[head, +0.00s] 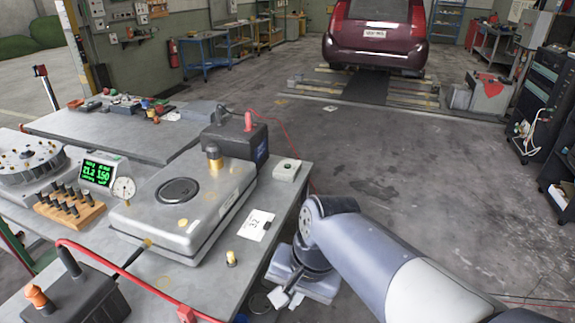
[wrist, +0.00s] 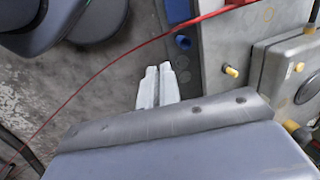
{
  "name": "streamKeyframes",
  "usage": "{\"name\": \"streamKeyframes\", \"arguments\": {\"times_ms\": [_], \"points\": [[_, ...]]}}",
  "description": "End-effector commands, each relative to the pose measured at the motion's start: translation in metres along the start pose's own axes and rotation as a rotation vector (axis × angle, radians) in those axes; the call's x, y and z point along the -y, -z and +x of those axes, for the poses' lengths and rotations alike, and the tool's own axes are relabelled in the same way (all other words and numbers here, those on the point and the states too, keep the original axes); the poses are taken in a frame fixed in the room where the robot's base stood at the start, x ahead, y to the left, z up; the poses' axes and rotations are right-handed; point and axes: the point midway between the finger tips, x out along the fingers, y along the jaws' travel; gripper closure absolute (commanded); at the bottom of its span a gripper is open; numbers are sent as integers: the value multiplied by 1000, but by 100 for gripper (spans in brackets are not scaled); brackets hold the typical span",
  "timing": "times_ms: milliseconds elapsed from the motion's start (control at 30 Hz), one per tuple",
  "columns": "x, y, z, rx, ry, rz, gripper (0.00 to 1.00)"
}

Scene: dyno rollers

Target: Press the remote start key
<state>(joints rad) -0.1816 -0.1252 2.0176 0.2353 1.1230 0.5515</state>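A small pale grey box (head: 286,170) with a small greenish spot on top sits near the bench's right edge, behind the white number card. It is the most key-like thing I see, but its marking is too small to read, so I cannot tell whether it is the remote start key. My gripper (head: 284,297) hangs beside the bench's right edge, nearer the camera than the box and well apart from it. In the wrist view my gripper's two pale fingers (wrist: 158,86) lie side by side with nothing seen between them. The box is not recognisable in the wrist view.
The bench (head: 262,262) holds a grey metal tank (head: 180,217), a black battery-like box (head: 235,140), a yellow-capped fitting (head: 231,258) and a number card (head: 256,224). A red cable (wrist: 130,55) crosses near my fingers. Open floor (head: 400,160) lies right of the bench.

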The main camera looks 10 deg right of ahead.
Motion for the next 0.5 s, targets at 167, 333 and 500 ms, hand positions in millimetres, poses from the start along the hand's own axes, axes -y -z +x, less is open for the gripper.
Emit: {"name": "streamKeyframes", "arguments": {"times_ms": [167,333,500], "points": [[37,43,15,1,-136,94,100],[61,67,22,-26,-217,167,100],[71,76,25,-43,-249,200,100]]}}
